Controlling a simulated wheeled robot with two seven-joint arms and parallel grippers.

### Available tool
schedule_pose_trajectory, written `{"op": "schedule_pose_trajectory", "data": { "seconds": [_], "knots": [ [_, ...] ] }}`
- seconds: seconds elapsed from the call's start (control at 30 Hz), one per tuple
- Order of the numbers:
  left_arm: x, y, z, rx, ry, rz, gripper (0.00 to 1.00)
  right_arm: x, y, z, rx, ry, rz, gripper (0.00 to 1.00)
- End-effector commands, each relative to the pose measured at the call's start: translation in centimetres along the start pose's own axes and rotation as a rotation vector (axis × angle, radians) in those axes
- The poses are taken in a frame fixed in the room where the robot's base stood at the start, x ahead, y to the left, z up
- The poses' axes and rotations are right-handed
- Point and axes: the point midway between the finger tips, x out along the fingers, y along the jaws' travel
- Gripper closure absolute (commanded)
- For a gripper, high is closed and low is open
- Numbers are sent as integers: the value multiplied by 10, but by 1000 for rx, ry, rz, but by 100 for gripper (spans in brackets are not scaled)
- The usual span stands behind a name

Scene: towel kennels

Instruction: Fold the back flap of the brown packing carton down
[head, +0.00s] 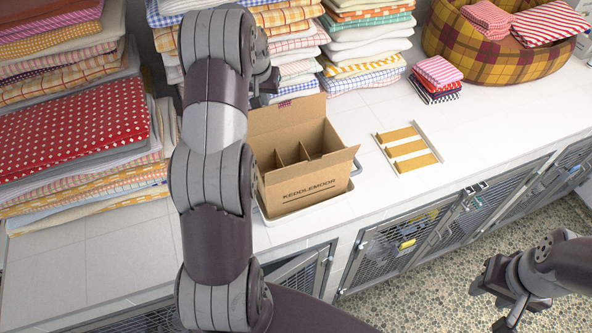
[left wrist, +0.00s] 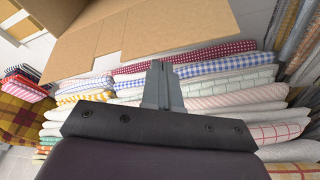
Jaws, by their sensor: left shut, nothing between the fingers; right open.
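The brown packing carton (head: 300,195), printed KEDDLEMOOR on its front, stands open on the white counter, with dividers inside. Its back flap (head: 290,112) stands raised at the rear, partly hidden by my left arm. In the left wrist view, brown carton board (left wrist: 150,38) spans the top of the picture. My left gripper (head: 266,86) is behind the carton, near the back flap. Its shut, empty fingers (left wrist: 160,82) point towards the board's edge; I cannot tell whether they touch. My right gripper (head: 494,298) is open and empty at lower right, away from the carton.
Folded towel stacks (head: 370,45) stand close behind the carton, and more (head: 75,130) to the left. A white tray with yellow strips (head: 408,148) lies to the right. A plaid basket (head: 470,50) sits at the back right. Mesh kennel doors (head: 400,245) are below the counter.

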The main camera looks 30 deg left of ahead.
Motion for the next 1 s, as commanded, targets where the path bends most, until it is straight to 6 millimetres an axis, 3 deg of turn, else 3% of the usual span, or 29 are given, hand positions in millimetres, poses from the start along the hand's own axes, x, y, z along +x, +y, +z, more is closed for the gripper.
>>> {"op": "schedule_pose_trajectory", "data": {
  "seconds": [0.17,0.53,1.0],
  "knots": [
    [9,0,3,0,0,0,100,7,0,1,0,0,0,57],
    [8,1,4,0,0,0,100,8,0,1,0,0,0,57],
    [2,16,28,1,0,0,100,17,0,2,0,0,0,57]
  ]
}}
